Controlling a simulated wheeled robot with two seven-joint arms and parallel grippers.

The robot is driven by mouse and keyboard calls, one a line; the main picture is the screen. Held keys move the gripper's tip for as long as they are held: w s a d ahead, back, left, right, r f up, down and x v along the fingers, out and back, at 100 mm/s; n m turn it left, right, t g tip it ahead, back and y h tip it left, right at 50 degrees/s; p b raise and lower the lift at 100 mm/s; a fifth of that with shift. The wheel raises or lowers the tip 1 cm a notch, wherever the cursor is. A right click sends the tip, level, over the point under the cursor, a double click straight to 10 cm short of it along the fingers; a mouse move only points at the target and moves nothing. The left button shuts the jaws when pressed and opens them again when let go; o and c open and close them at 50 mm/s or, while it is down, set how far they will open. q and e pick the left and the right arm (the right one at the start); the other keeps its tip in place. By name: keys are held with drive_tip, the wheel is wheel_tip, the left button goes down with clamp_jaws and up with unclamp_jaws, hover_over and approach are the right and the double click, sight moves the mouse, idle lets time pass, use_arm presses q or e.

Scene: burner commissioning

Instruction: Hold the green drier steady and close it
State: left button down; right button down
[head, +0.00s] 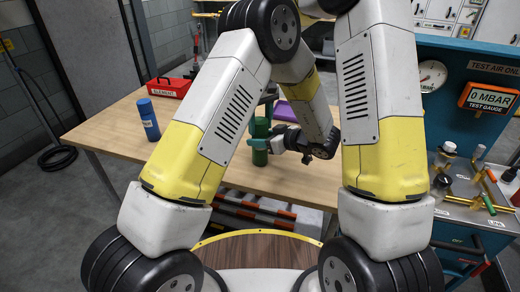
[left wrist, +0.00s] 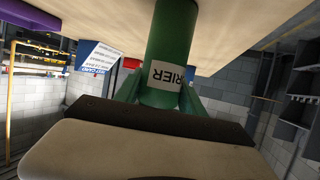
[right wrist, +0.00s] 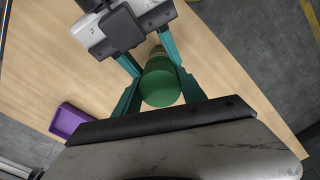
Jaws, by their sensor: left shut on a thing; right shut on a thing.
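The green drier (head: 260,156) stands upright on the table, partly behind my left arm in the head view. My left gripper (head: 258,142) reaches it from the right and is shut around its body. In the left wrist view the drier's label (left wrist: 166,76) appears upside down between my fingers. My right gripper (right wrist: 160,92) comes from above, its teal fingers shut on the drier's green cap (right wrist: 161,87). The cap sits on top of the body; its seam is hidden by the fingers, so I cannot tell how tightly it is seated.
A purple tray (right wrist: 73,121) lies behind the drier on the wooden table (head: 110,130). A blue bottle (head: 148,119) and a red box (head: 167,87) stand to the left. A test bench with a gauge (head: 432,76) and brass fittings is at the right.

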drive_tip(key=m, duration=0.4)
drive_tip(key=shift+m, duration=0.3)
drive_tip(key=m, duration=0.3)
drive_tip(key=shift+m, duration=0.3)
drive_tip(key=c, duration=0.7)
unclamp_jaws()
drive_tip(key=shift+o, duration=0.2)
drive_tip(key=shift+r, duration=2.25)
drive_tip(key=shift+c, duration=0.5)
